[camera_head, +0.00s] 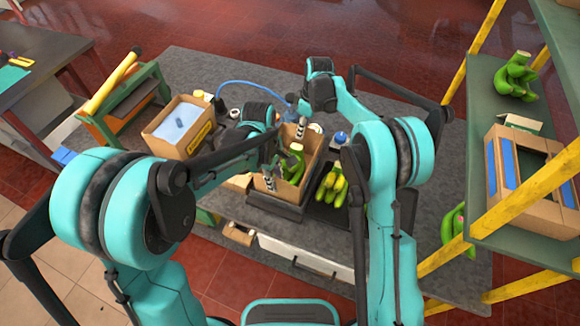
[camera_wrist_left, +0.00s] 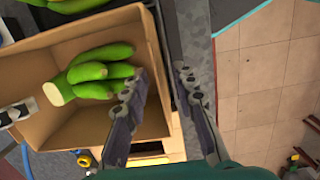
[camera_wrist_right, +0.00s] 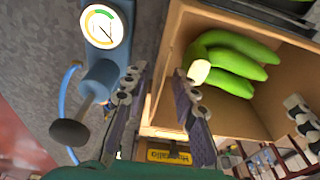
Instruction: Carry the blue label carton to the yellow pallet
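An open brown carton (camera_head: 311,150) with green bananas (camera_head: 297,163) stands on a dark platform between my grippers. No blue label shows on its visible sides, so I cannot tell its label colour. My left gripper (camera_head: 270,180) is at its near wall; in the left wrist view its open fingers (camera_wrist_left: 160,85) are either side of the wall (camera_wrist_left: 152,45), with gaps. My right gripper (camera_head: 301,129) is at the far wall; in the right wrist view its open fingers (camera_wrist_right: 157,88) straddle that wall (camera_wrist_right: 168,60). I cannot make out a yellow pallet.
A yellow-labelled carton (camera_head: 180,126) stands on the grey bench, left. A green rack with yellow posts (camera_head: 479,140) on the right holds another carton (camera_head: 530,190) with blue panels.

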